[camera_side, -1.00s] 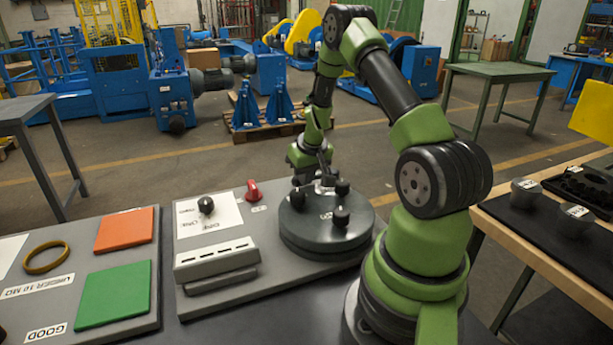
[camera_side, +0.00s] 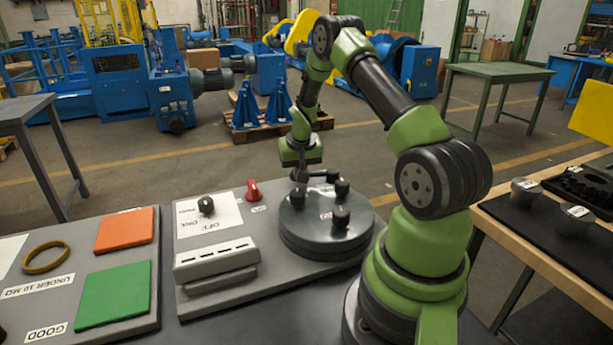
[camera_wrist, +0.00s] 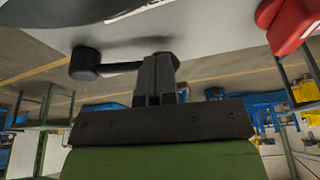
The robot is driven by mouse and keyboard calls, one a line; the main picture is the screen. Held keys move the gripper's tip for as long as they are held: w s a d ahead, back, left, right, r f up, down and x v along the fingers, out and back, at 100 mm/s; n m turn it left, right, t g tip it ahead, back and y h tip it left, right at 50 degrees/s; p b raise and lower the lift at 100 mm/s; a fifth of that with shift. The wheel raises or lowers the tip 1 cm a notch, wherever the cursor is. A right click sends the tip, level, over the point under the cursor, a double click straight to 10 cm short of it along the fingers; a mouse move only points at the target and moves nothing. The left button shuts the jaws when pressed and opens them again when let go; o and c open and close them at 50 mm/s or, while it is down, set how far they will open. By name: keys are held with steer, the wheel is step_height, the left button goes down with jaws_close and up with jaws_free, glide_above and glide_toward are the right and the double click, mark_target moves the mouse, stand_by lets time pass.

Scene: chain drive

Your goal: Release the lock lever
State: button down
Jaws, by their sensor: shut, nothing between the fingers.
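A dark lever with a round black knob shows in the wrist view (camera_wrist: 87,63); its rod runs right to behind my fingers. In the side view, a black knob on a thin rod (camera_side: 333,174) stands by the back rim of the round dark disc (camera_side: 315,243). My gripper (camera_side: 299,178) points down over the disc's back left, fingers together and empty. In the wrist view, the gripper (camera_wrist: 155,72) is beside the rod; whether they touch is unclear. A red lever or switch (camera_side: 253,190) stands on the grey panel, left of the disc; red also shows at the wrist view's top right (camera_wrist: 288,22).
A black dial knob (camera_side: 206,205) on a white label and a light slotted block (camera_side: 216,258) are to the left. Orange (camera_side: 124,230) and green (camera_side: 113,294) pads lie farther left.

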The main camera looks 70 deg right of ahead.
steer(key=shift+w+d+m+g, duration=0.3)
steer(key=shift+w+d+m, duration=0.45)
steer(key=shift+m, duration=0.45)
steer(key=shift+w+d+m+g+h, duration=0.2)
steer(key=shift+d+m, duration=0.2)
steer(key=shift+m, duration=0.15)
steer(key=shift+w+d+m+g+h, duration=0.1)
steer(key=shift+w+d+m, duration=0.05)
steer(key=shift+d+m, duration=0.35)
steer(key=shift+a, duration=0.1)
steer(key=v, duration=1)
